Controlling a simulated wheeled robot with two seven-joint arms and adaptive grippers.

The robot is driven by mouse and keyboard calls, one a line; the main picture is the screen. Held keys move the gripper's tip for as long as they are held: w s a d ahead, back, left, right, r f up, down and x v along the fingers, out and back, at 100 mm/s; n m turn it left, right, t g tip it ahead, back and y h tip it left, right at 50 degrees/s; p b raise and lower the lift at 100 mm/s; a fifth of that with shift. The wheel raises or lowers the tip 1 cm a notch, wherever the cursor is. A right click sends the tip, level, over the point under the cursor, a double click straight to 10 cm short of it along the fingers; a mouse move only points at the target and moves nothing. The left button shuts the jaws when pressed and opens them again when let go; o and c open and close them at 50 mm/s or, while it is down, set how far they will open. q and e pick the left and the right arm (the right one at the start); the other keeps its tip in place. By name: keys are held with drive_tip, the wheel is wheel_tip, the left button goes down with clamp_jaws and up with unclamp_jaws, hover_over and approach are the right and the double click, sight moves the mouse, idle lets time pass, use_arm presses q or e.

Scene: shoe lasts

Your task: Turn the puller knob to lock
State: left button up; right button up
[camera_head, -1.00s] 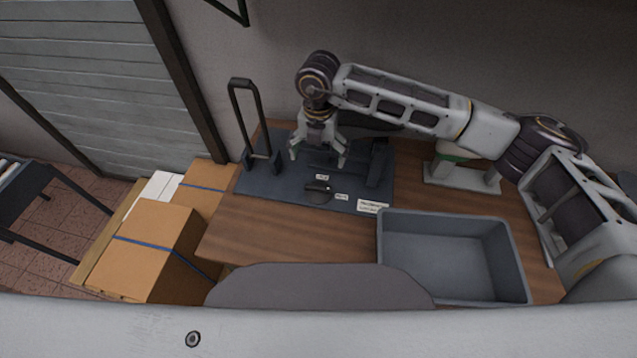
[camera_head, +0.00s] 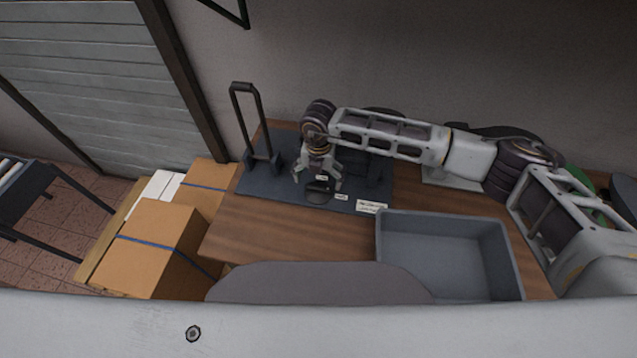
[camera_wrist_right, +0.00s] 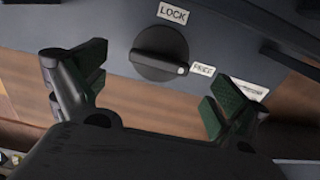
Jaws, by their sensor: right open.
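The puller knob (camera_wrist_right: 160,53) is a round black dial on a dark grey base plate (camera_wrist_right: 115,55). Its white mark points right, toward the "FREE" label (camera_wrist_right: 202,70). The "LOCK" label (camera_wrist_right: 172,14) sits above the knob in the wrist view. In the head view the knob (camera_head: 319,196) is partly below my right gripper (camera_head: 318,183). My right gripper also shows in the wrist view (camera_wrist_right: 155,82), with its two fingers apart on either side of the knob. It is open and holds nothing. Contact with the knob does not show. My left gripper is not in view.
A tall black handle frame (camera_head: 247,122) stands at the plate's left rear. A grey bin (camera_head: 450,255) sits on the wooden table (camera_head: 270,235) at front right. Cardboard boxes (camera_head: 155,245) stand left of the table. Bare tabletop lies in front of the plate.

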sight(318, 187)
drive_tip(key=shift+f, duration=1.9)
drive_tip(key=shift+c, duration=0.3)
drive_tip(key=c, duration=1)
